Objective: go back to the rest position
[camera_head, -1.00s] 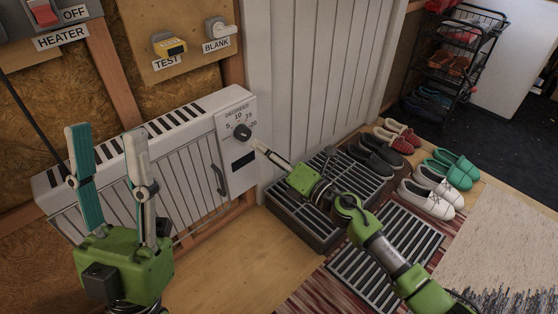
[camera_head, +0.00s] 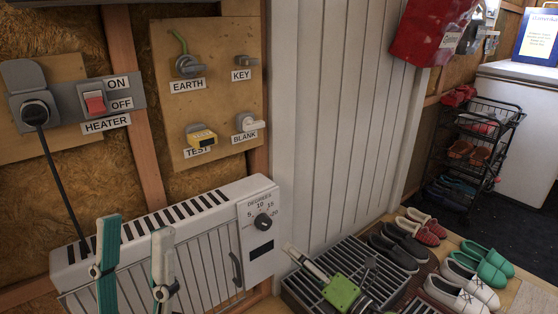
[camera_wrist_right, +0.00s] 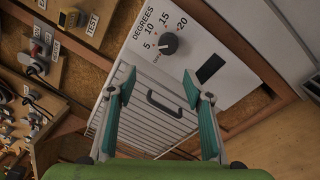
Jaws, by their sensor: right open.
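My left gripper (camera_head: 135,252) stands upright at the bottom left in the head view, its two fingers apart with nothing between them, in front of the white heater (camera_head: 160,212). My right gripper (camera_head: 291,252) is seen from the side, below and right of the heater's black dial (camera_head: 263,222), and does not appear to touch it. In the right wrist view, my right gripper (camera_wrist_right: 150,88) is open and empty, facing the heater's front. The dial (camera_wrist_right: 168,43) and dark handle (camera_wrist_right: 165,103) show beyond its fingers. The left gripper's body is cut off below the head view.
Slatted grates (camera_head: 300,290), several pairs of shoes (camera_head: 490,265) and a black wire rack (camera_head: 480,150) stand at the right. A red box (camera_head: 430,30) hangs above.

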